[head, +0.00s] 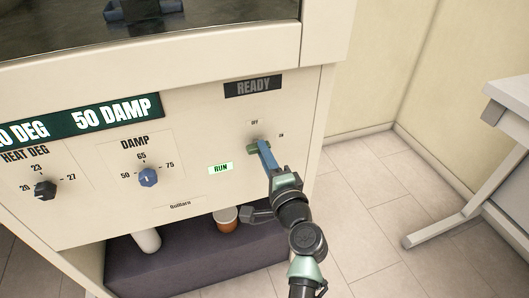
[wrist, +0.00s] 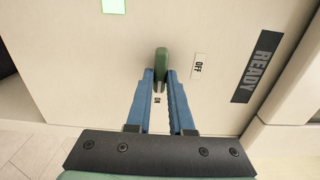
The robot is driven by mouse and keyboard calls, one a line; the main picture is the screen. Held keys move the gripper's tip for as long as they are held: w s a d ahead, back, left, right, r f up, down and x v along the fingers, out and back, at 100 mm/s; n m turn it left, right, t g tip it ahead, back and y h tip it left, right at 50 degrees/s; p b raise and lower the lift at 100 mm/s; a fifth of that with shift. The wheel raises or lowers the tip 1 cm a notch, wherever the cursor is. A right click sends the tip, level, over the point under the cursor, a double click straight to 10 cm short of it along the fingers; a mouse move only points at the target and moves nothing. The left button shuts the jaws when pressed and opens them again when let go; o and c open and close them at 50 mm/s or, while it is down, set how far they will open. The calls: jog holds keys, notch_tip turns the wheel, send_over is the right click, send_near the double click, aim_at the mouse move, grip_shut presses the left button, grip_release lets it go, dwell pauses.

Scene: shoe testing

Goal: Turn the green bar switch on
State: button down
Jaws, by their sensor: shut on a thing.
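The green bar switch (head: 253,149) sits on the cream panel, below the OFF label (head: 254,122) and left of the ON label (head: 281,135). In the wrist view the bar (wrist: 161,60) stands lengthwise, in line with the ON label (wrist: 158,99); the OFF label (wrist: 198,66) is off to its right. My gripper (head: 263,147) is at the switch, its blue fingers closed on the bar. In the wrist view the fingertips (wrist: 160,72) flank the near end of the bar, while the far end sticks out beyond them.
A dark READY sign (head: 253,86) is above the switch, and a lit green RUN label (head: 220,168) is at its left. Blue DAMP (head: 148,177) and black HEAT (head: 45,190) knobs are further left. A cup (head: 227,222) stands below. Floor at right is clear before a white table (head: 510,105).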

jog(key=c, duration=0.8)
grip_release()
jog(key=p+v, duration=0.1)
jog(key=v, duration=1.2)
